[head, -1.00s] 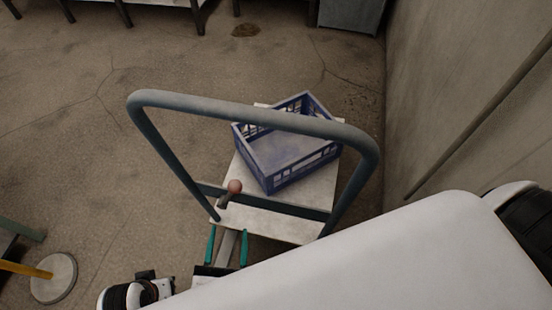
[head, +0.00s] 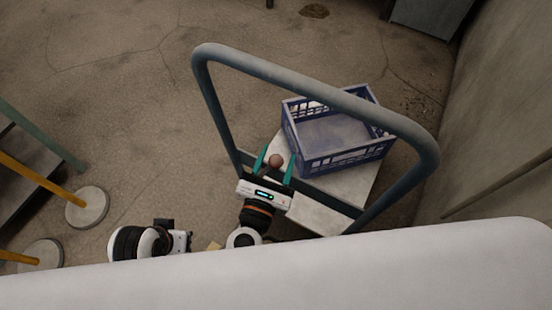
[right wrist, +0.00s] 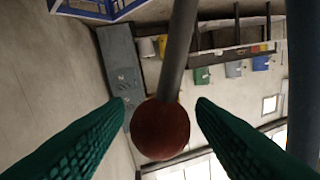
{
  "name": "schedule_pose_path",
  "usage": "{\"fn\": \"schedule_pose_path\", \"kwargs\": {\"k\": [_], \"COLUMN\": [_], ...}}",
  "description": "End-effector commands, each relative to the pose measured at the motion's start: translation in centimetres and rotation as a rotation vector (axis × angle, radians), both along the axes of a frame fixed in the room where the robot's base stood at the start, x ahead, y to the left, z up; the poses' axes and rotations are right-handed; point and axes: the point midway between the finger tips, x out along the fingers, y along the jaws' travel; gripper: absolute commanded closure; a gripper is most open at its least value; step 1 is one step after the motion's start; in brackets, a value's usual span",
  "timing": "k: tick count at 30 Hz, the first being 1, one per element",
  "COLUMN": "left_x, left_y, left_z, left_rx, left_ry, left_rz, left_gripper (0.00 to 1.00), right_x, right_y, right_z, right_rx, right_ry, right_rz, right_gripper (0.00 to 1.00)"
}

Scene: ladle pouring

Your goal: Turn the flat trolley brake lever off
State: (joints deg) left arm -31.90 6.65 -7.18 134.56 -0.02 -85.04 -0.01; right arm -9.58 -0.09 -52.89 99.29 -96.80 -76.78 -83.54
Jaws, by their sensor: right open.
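The flat trolley (head: 335,205) has a tall grey push handle (head: 300,78) and a brake lever with a round reddish-brown knob (head: 276,160) near the handle's left foot. My right gripper (head: 277,163) is open, with its teal fingers on either side of the knob. In the right wrist view the knob (right wrist: 160,130) sits centred between the two fingertips (right wrist: 161,108), with visible gaps on both sides. The lever's dark rod (right wrist: 178,50) runs up from the knob in that view. My left gripper's fingers do not show.
A blue crate (head: 335,157) stands on the trolley deck behind the handle. A wall (head: 500,150) rises at the right. Yellow posts on round bases (head: 87,207) stand at the left. The floor left of the trolley is clear.

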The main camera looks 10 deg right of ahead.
Motion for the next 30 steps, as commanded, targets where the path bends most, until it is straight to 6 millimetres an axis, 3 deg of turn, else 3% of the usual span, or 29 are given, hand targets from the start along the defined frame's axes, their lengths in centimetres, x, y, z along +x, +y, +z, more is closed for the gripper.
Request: {"fn": "schedule_pose_path", "kwargs": {"k": [6, 15, 30], "left_x": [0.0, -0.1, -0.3], "left_y": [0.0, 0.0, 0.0], "left_z": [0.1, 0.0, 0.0], "left_rx": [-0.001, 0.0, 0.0], "left_ry": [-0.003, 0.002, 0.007], "left_rz": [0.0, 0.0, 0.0], "left_gripper": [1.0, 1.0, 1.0], "right_x": [0.0, 0.0, -1.0], "right_y": [0.0, 0.0, -1.3], "right_z": [0.0, 0.0, -0.8], "right_rx": [0.0, 0.001, 0.089], "right_ry": [0.0, 0.0, -0.065], "right_rz": [0.0, 0.0, 0.0], "right_gripper": [0.51, 1.0, 1.0]}}
